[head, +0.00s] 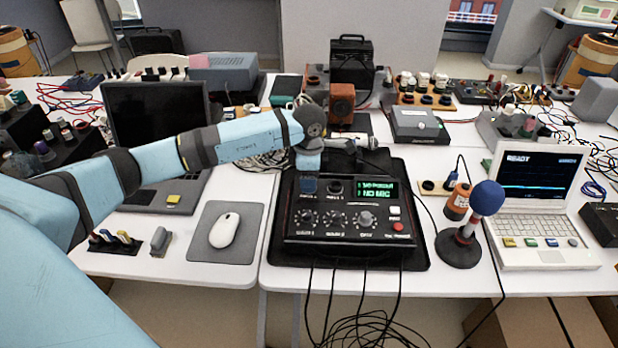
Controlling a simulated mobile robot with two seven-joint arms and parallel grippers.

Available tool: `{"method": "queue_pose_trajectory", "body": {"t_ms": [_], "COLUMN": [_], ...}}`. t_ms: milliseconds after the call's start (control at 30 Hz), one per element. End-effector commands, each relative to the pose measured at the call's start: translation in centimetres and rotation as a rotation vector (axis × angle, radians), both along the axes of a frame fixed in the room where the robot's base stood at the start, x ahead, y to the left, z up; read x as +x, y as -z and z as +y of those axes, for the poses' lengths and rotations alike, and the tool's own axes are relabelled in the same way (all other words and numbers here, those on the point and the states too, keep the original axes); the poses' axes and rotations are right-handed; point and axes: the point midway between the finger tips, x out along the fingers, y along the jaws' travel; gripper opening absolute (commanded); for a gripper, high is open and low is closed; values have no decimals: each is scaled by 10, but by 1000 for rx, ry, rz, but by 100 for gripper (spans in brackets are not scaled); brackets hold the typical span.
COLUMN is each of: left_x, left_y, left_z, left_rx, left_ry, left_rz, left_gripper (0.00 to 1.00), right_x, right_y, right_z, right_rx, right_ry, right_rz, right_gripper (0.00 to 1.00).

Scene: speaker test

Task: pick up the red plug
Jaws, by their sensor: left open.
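My left arm reaches in from the left, and my left gripper (308,184) points down over the back left of a black control box (345,238). It is close above the box's left socket; I cannot tell whether it touches. The gripper is open, and its fingertips are small in the picture. I cannot make out a red plug for certain; one may be hidden by the gripper or wrist. The box has a green-lit display (376,191), several knobs and a small red button (397,227). My right gripper is not in view.
A microphone on a stand (471,225) and a white laptop (536,200) stand to the right. A white mouse (224,230) lies on a grey pad at left. A dark laptop (155,120) is behind my arm. Black cables hang off the front edge.

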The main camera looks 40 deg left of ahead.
Motion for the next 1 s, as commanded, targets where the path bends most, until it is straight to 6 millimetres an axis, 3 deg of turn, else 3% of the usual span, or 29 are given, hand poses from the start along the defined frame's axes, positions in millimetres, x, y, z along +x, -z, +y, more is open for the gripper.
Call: {"method": "queue_pose_trajectory", "body": {"t_ms": [233, 467, 800, 1000], "left_x": [0, 0, 0, 1], "left_y": [3, 3, 1, -17], "left_z": [0, 0, 0, 0], "left_rx": [0, 0, 0, -2], "left_ry": [1, 0, 0, 0], "left_rz": [-1, -1, -1, -3], "left_gripper": [55, 3, 2, 2], "right_x": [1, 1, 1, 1], "right_y": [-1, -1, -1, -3], "right_z": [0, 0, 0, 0], "right_rx": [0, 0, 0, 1], "right_ry": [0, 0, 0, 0], "right_rz": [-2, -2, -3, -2], "right_gripper": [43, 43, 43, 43]}}
